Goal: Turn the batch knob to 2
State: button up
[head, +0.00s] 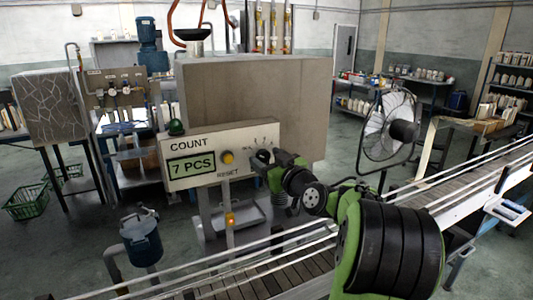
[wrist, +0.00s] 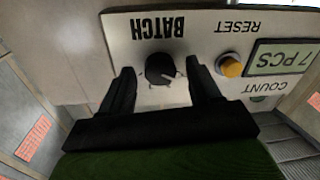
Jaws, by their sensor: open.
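The batch knob (wrist: 160,69) is a dark round knob on the white control panel (wrist: 200,50), under the word BATCH, which appears upside down in the wrist view. My gripper (wrist: 163,78) is open, with one black finger on each side of the knob. Small gaps show between the fingers and the knob, so it is not gripped. In the head view my gripper (head: 262,165) is at the right part of the panel (head: 205,180) and hides the knob there. Which number the knob points to cannot be read.
The panel has a yellow reset button (head: 227,157), a green lamp (head: 176,128) and a display (head: 191,165) reading 7 PCS. A conveyor (head: 262,284) with metal rails runs below. A fan (head: 392,130) stands to the right, and a blue canister (head: 141,238) at the lower left.

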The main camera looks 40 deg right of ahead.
jog(key=shift+w+d, duration=0.1)
jog(key=shift+w, duration=0.3)
jog(key=c, duration=1)
jog(key=m+b, duration=0.1)
jog(key=m, duration=0.2)
jog(key=shift+f+m, duration=0.1)
jog(key=shift+m, duration=0.3)
jog(key=shift+m+t+b, duration=0.3)
jog(key=shift+m+b, duration=0.1)
jog(key=shift+m, duration=1.6)
